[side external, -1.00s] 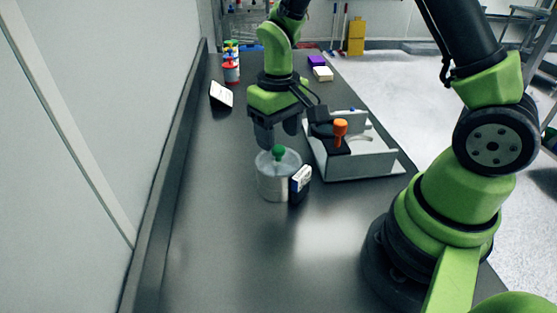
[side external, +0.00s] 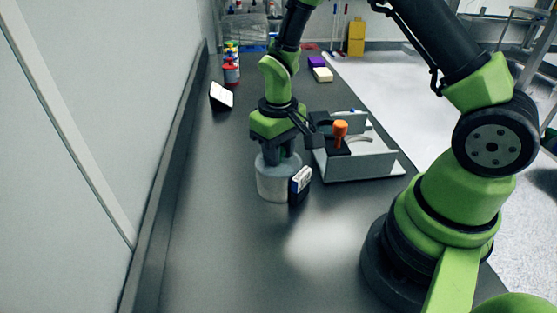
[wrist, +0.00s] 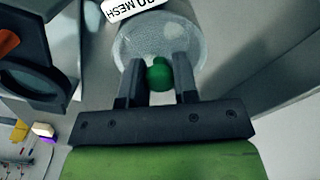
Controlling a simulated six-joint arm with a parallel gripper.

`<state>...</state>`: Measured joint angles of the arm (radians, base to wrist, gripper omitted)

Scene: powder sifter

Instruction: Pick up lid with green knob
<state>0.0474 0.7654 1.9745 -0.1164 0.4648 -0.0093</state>
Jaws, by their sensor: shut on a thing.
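The lid (wrist: 185,28) is a translucent, pale round disc with a green knob (wrist: 159,74) at its middle. It sits on a light grey cylindrical container (side external: 274,186) on the dark table. My gripper (wrist: 158,72) is right over the container, fingers pointing down, one on each side of the green knob. It is shut on the knob. In the side view my gripper (side external: 277,160) hides the knob and most of the lid. The lid appears to rest on the container still.
A small black device with a white label (side external: 300,180) stands against the container's right side. A grey metal frame with an orange knob (side external: 340,129) is to the right. A tilted white panel (side external: 221,95) and red bottles (side external: 231,72) stand farther back. The front table is clear.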

